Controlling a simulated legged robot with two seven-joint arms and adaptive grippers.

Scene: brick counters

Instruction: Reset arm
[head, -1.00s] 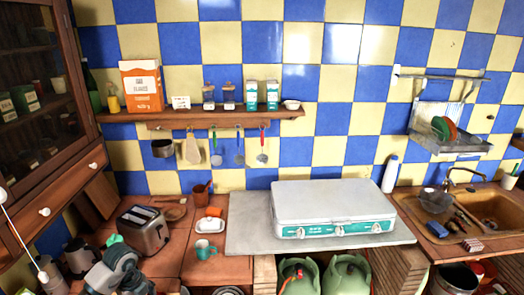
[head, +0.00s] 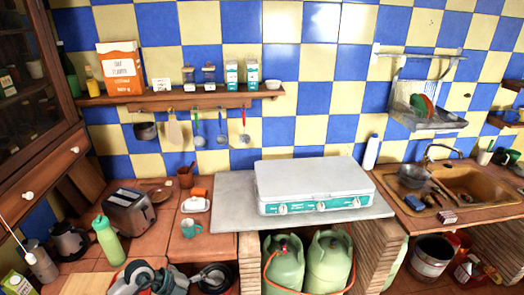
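My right arm and gripper are not in view.
A toaster (head: 130,212), teal mug (head: 191,227) and white camping stove (head: 313,184) stand on the counters. A sink (head: 465,187) is at right. Green gas cylinders (head: 283,266) stand below the stove. A wooden cabinet (head: 28,130) bounds the left.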

